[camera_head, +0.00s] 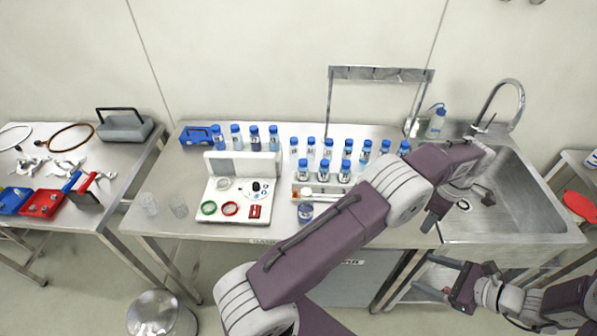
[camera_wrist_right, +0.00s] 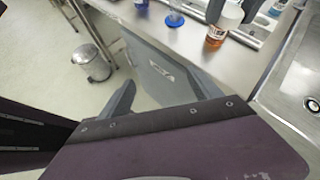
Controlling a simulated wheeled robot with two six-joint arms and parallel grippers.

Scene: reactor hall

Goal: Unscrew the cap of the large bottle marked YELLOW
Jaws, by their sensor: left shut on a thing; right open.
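My left gripper (camera_head: 431,218) hangs over the front right of the table, by the sink's left edge. In the right wrist view, it is shut on a bottle (camera_wrist_right: 222,27) with orange-yellow contents and a label too blurred to read. In the head view, that bottle is hidden behind the gripper and arm. Whether its cap is on cannot be told. My right gripper (camera_head: 464,284) is open and empty, lower, in front of the sink cabinet. Its spread grey fingers (camera_wrist_right: 162,82) show in the right wrist view, apart from the bottle.
Several blue-capped bottles (camera_head: 254,137) stand at the back, with smaller ones (camera_head: 327,148) around a rack. A white tray (camera_head: 241,215) holds coloured rings. The sink (camera_head: 505,200) is right; a bin (camera_head: 160,315) is on the floor.

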